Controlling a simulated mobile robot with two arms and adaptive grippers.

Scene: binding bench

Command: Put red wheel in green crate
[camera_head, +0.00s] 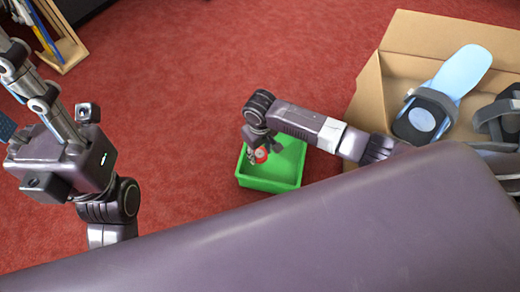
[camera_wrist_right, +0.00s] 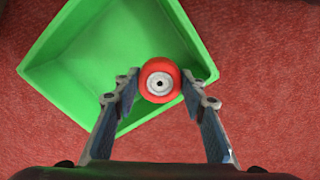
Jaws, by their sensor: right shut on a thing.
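The red wheel (camera_wrist_right: 160,80), with a pale hub and dark centre hole, is held between the fingertips of my right gripper (camera_wrist_right: 159,88). In the head view the wheel (camera_head: 261,155) shows small below my right gripper (camera_head: 256,150), over the left part of the green crate (camera_head: 270,185). In the right wrist view the square green crate (camera_wrist_right: 105,60) lies behind the wheel, and the wheel overlaps the crate's lower right side. The wheel's height above the crate is hard to tell. My left gripper (camera_head: 35,100) is at the upper left, partly cut off by the frame edge.
A cardboard box (camera_head: 375,95) stands at the right, holding a light blue object with a dark strap (camera_head: 462,72) and other dark items. A wooden rack (camera_head: 68,48) is at the top left. Red carpet (camera_head: 190,70) around the crate is mostly clear.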

